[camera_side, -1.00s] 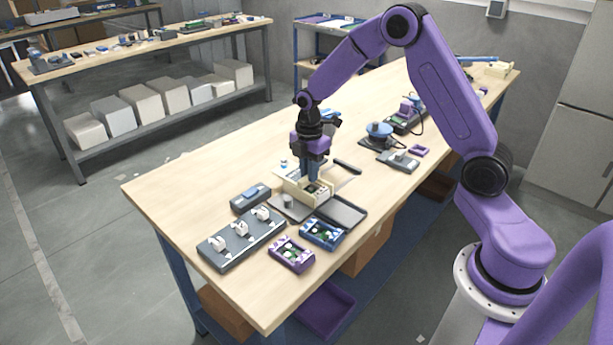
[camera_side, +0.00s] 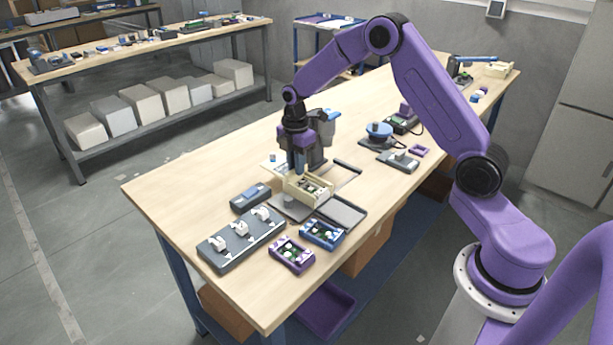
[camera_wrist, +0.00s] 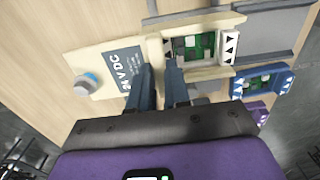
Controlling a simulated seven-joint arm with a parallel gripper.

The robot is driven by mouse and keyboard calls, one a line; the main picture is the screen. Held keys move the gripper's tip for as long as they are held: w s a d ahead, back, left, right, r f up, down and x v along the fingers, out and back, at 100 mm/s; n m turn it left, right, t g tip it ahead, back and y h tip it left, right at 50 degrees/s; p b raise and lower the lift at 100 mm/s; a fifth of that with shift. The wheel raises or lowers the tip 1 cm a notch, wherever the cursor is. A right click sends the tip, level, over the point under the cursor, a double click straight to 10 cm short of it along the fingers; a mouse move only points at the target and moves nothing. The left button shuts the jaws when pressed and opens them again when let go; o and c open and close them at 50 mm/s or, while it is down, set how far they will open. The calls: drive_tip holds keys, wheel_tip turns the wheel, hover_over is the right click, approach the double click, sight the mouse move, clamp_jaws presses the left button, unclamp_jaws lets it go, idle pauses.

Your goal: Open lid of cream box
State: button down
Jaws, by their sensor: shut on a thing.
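The cream box (camera_side: 309,190) stands on the workbench, and its inside with a green board is open to view; the wrist view also shows this box (camera_wrist: 222,72). Its cream lid (camera_wrist: 92,55), with a dark "24 V DC" label and a blue round knob, is swung out to the left of the box in the wrist view. My gripper (camera_wrist: 158,68) is shut on the lid near the box's side; the exact grip is partly hidden by the fingers. In the side view, my gripper (camera_side: 298,170) is at the box's back left edge.
A grey block with white switches (camera_side: 240,238) and a small grey box (camera_side: 250,197) lie at the front left. Purple (camera_side: 291,254) and blue (camera_side: 323,234) trays lie in front. A grey plate (camera_side: 342,212) is beside the box. The bench's left part is clear.

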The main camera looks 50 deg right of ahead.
drive_tip(key=c, duration=1.1)
unclamp_jaws()
drive_tip(key=shift+r, duration=0.1)
drive_tip(key=shift+r, duration=2.9)
